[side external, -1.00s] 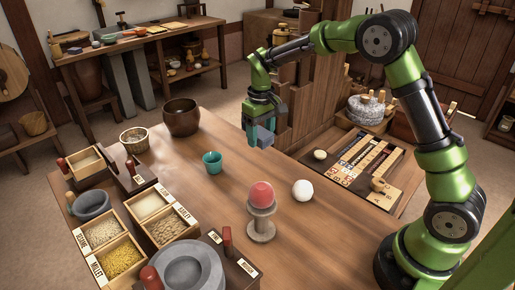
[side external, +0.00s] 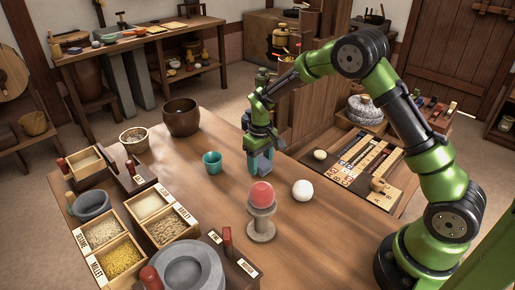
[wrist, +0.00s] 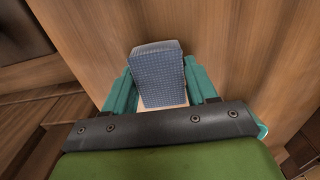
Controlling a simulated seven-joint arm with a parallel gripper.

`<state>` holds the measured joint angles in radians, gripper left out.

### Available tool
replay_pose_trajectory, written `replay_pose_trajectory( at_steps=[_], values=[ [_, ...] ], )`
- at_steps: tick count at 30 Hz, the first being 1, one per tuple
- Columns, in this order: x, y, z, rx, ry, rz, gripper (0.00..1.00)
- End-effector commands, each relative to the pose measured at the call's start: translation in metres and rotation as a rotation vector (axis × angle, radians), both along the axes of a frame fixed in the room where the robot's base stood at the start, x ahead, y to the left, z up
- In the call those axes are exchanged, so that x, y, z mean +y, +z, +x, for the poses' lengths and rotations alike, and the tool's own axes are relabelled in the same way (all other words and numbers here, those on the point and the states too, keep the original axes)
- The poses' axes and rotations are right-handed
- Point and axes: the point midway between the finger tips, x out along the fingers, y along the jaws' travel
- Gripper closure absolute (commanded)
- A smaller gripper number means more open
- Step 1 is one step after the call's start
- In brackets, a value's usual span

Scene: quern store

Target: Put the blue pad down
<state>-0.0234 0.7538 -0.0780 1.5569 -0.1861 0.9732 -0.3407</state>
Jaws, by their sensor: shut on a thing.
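The blue pad (wrist: 158,75) is a textured blue-grey block with a lighter top edge, held between the teal fingers of my gripper (wrist: 160,92) in the wrist view. In the side view my gripper (side external: 260,164) points down, shut on the blue pad (side external: 264,161), over the far right part of the wooden table (side external: 200,235). The pad is low over the tabletop; I cannot tell whether it touches the wood.
A white ball (side external: 302,190) and a pink ball on a wooden stand (side external: 262,195) are in front. A dark bowl (side external: 181,117) stands at the back. A compartment tray (side external: 365,165) lies to the right.

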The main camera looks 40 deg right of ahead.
Motion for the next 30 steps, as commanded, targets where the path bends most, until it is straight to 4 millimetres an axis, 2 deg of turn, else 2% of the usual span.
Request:
replay_pose_trajectory(
  at_steps=[4,5,9,20,23,30],
  values=[
    [0.000,-0.003,0.000,0.000,0.000,0.000,0.72],
    [0.000,-0.003,0.000,0.000,0.000,0.000,0.40],
    [0.000,-0.002,0.000,0.000,0.000,0.000,0.19],
    [0.000,0.002,0.001,-0.002,0.000,0.000,0.18],
    [0.000,0.015,0.001,-0.005,0.001,0.000,0.18],
    [0.000,0.066,0.001,-0.006,0.000,0.000,0.18]
  ],
)
